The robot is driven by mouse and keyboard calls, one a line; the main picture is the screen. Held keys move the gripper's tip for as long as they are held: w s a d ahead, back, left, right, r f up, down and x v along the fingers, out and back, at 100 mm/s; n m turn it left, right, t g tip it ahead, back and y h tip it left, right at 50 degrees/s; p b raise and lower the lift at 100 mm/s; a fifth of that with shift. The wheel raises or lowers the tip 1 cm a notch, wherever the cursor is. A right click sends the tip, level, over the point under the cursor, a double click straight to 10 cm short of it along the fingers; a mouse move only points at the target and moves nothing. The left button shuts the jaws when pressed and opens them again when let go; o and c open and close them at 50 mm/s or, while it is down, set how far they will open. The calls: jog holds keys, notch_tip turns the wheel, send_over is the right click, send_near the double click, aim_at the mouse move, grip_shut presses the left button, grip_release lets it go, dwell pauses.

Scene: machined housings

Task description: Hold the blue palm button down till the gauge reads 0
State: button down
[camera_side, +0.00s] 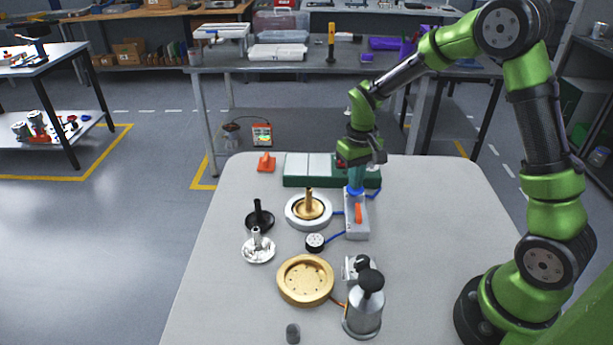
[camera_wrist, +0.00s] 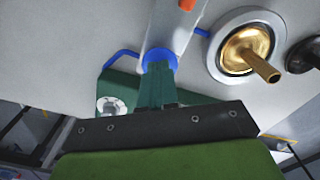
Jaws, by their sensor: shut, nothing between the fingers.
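The blue palm button (camera_side: 354,191) sits at the far end of a light grey block (camera_side: 357,222) with an orange lever (camera_side: 358,213). In the wrist view the button (camera_wrist: 160,53) shows as a blue rim around my fingertips. My gripper (camera_side: 356,183) is shut, pointing down, its teal fingers (camera_wrist: 157,88) directly over the button and seemingly touching it. I cannot tell how far the button is pressed. A small round white-faced piece (camera_side: 315,240) with a blue hose may be the gauge; no reading is legible.
A green box with white panels (camera_side: 309,166) stands behind. A white ring with a brass part (camera_side: 309,208), black and silver stemmed parts, a brass dish (camera_side: 305,281) and a grey canister (camera_side: 364,309) stand left and in front. The table's right side is clear.

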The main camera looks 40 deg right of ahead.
jog(key=shift+s, duration=0.1)
dwell(0.3)
jog(key=shift+r, duration=2.7)
jog(key=shift+s+a+f, duration=0.1)
jog(key=shift+f, duration=0.15)
jog(key=s+a+r+t+y, duration=0.1)
jog(key=s+a+r+t, duration=0.2)
jog(key=s+r, duration=0.4)
jog(key=s+a+r+m+t+y, duration=0.1)
jog(key=s+a+r+t, duration=0.3)
jog(key=s+r, duration=0.3)
jog(key=shift+s+a, duration=0.8)
jog(key=shift+s, duration=0.55)
jog(key=shift+r, duration=0.1)
